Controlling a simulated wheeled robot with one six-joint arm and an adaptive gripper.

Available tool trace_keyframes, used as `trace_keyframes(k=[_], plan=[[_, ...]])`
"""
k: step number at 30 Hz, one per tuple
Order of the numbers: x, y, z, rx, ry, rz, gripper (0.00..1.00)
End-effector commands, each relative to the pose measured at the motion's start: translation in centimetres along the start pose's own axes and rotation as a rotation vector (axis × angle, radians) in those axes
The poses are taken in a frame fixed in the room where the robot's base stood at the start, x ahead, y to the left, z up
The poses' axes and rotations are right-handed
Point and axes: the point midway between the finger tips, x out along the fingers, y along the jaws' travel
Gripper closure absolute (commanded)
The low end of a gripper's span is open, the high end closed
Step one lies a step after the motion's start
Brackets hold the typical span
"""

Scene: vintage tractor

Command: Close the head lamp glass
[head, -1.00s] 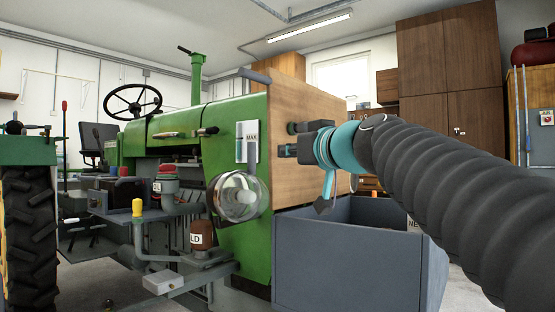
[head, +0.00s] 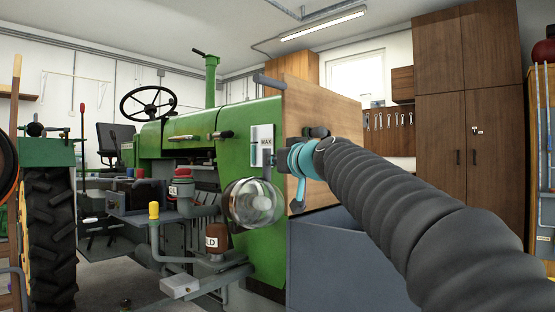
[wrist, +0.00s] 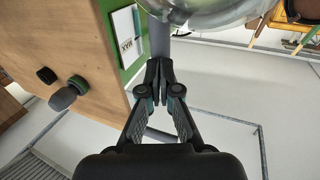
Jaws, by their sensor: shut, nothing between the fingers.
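The head lamp (head: 250,203) is a round, clear glass and silver body at the green tractor's front corner, beside a grey upright bar (head: 266,166). Its rounded glass also shows at the top edge of the wrist view (wrist: 200,12), where it is cut off. I cannot tell how far the glass stands from its seat. My gripper (wrist: 160,68) is shut and empty, with its fingertips close to the grey bar in the wrist view. Whether they touch it is unclear. In the head view my wrist is right of the lamp, and the fingertips cannot be made out.
A wooden panel (head: 325,110) stands at the tractor's front, just behind my wrist. It bears dark knobs (wrist: 64,96). A grey box (head: 335,265) stands below. A MAX gauge (head: 262,145) is above the lamp. A brown LD container (head: 216,241) is lower left.

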Motion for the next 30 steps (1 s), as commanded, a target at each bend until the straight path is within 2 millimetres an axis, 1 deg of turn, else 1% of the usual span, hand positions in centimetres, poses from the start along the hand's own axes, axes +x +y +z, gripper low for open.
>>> trace_keyframes(k=[8, 16, 25, 28, 30], plan=[[0.2, 0.1, 0.1, -0.001, 0.000, 0.000, 1.00], [2.1, 0.4, 0.1, -0.001, -0.001, -0.001, 1.00], [1.8, 0.5, 0.1, -0.001, 0.000, 0.000, 1.00], [1.2, 0.7, 0.2, -0.002, 0.002, 0.000, 1.00], [0.4, 0.9, 0.3, -0.002, 0.003, -0.001, 1.00]])
